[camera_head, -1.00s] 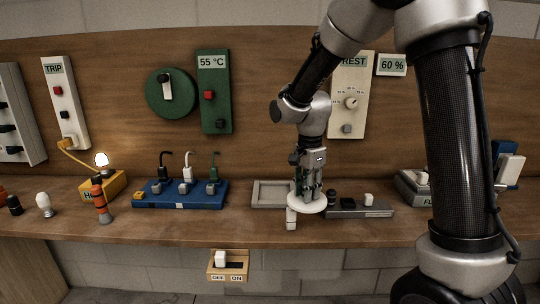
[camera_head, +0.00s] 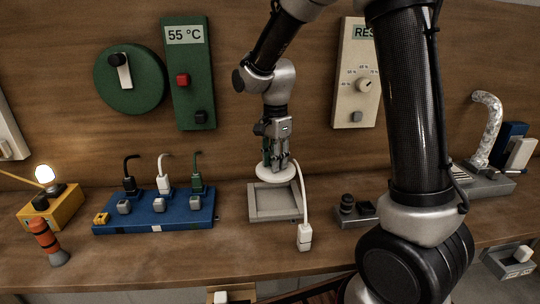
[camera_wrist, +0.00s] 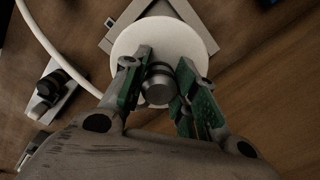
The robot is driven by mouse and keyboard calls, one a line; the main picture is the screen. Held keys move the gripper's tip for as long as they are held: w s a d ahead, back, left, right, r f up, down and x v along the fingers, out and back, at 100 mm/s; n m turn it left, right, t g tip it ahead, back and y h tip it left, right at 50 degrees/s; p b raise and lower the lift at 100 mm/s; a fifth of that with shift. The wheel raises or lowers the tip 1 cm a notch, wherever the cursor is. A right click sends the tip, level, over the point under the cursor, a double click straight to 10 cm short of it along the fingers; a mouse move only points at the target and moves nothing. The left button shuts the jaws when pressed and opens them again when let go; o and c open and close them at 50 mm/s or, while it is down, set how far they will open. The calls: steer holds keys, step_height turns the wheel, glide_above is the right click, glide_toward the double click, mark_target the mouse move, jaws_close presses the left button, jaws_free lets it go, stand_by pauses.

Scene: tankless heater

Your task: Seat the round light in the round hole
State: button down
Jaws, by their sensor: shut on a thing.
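The round light is a white disc (camera_head: 276,174) with a grey knob on it and a white cable. In the wrist view its face (camera_wrist: 141,36) lies beyond my fingers. My gripper (camera_head: 276,163) is shut on the grey knob (camera_wrist: 159,84), with a finger pad on each side. The disc is over the back part of a square grey frame (camera_head: 275,214) on the bench. A corner of the frame shows behind the disc in the wrist view (camera_wrist: 118,25). The round hole is not clearly seen; the disc covers part of the frame, and I cannot tell whether they touch.
The light's white cable runs down to a white plug (camera_head: 304,236) at the frame's right front corner. A blue socket strip (camera_head: 155,212) with several plugs stands to the left. A dark grey block with a black knob (camera_head: 348,206) stands to the right.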

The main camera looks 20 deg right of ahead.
steer(key=shift+a, duration=0.15)
glide_toward(274, 200)
stand_by(0.7)
stand_by(0.7)
steer(key=shift+f, duration=1.65)
steer(key=shift+f, duration=0.9)
stand_by(0.3)
steer(key=c, duration=1.1)
jaws_free()
steer(key=shift+o, duration=0.2)
